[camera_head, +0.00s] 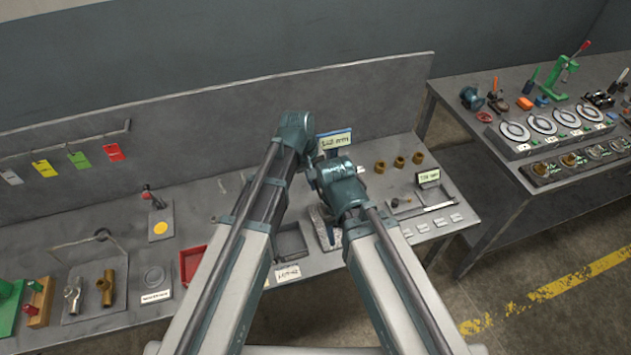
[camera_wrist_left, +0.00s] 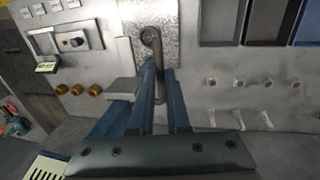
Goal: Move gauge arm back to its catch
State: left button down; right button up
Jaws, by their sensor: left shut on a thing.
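In the left wrist view the gauge arm (camera_wrist_left: 156,52) is a dark, narrow bar with a round pivot end on a speckled metal plate (camera_wrist_left: 128,20). My left gripper (camera_wrist_left: 160,72) is shut on the bar below the pivot, its blue fingers on either side of it. A plain light grey block (camera_wrist_left: 122,88) lies just left of the fingers; I cannot tell if it is the catch. In the head view the speckled plate (camera_head: 322,232) shows between my arms, which hide the gauge arm and the fingers. My right gripper does not show.
Brass knobs (camera_head: 397,162) stand right of my arms, by a small label (camera_head: 428,176). A sign (camera_head: 335,142) stands behind. A second bench (camera_head: 480,215) stands at right.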

pick_arm(q)
notch_tip(320, 180, up, 3)
jog(key=shift+r+p, duration=0.1)
jog(key=shift+p, duration=0.75)
jog(key=shift+w, duration=0.1)
pick_arm(e)
notch_tip(320, 180, up, 3)
jog(key=shift+r, duration=0.1)
pick_arm(q)
jog(key=c, duration=0.9)
grip_release()
jog(key=a+r+p, duration=0.1)
jog(key=r+p, duration=0.8)
jog(key=s+a+r+p, duration=0.1)
jog(key=r+p, duration=0.3)
jog(key=shift+a+r, duration=0.2)
jog(key=shift+a, duration=0.1)
pick_arm(e)
notch_tip(320, 180, up, 13)
jog(key=shift+r, duration=0.2)
